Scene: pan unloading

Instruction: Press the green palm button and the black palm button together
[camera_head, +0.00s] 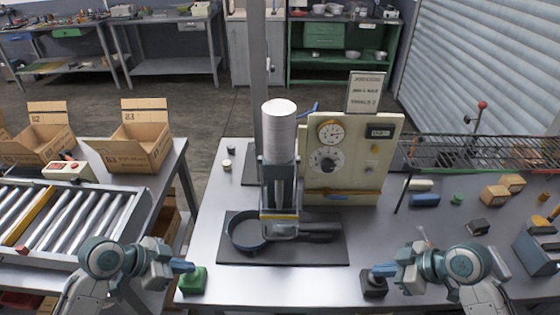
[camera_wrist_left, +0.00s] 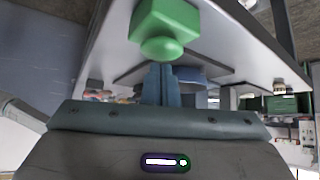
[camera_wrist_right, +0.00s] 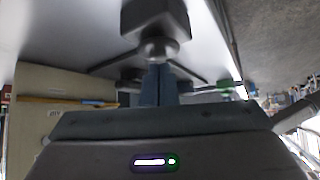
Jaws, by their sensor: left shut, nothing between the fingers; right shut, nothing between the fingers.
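The green palm button (camera_head: 192,281) stands at the front left of the steel table. My left gripper (camera_head: 188,267) is shut and empty, with its fingertips at the button's top. In the left wrist view the green button (camera_wrist_left: 164,28) fills the top, its dome close to the fingertips (camera_wrist_left: 161,70). The black palm button (camera_head: 374,285) stands at the front right of the table. My right gripper (camera_head: 380,270) is shut and empty at its top. In the right wrist view the black button (camera_wrist_right: 156,20) is close to the fingertips (camera_wrist_right: 158,70). I cannot tell whether either button is touched or pressed down.
A press with a white cylinder (camera_head: 279,125) stands between the buttons, over a dark mat (camera_head: 335,250) with a round pan (camera_head: 246,245). A beige control panel (camera_head: 345,150) is behind. Small boxes (camera_head: 494,195) and a wire rack (camera_head: 450,152) are at right.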

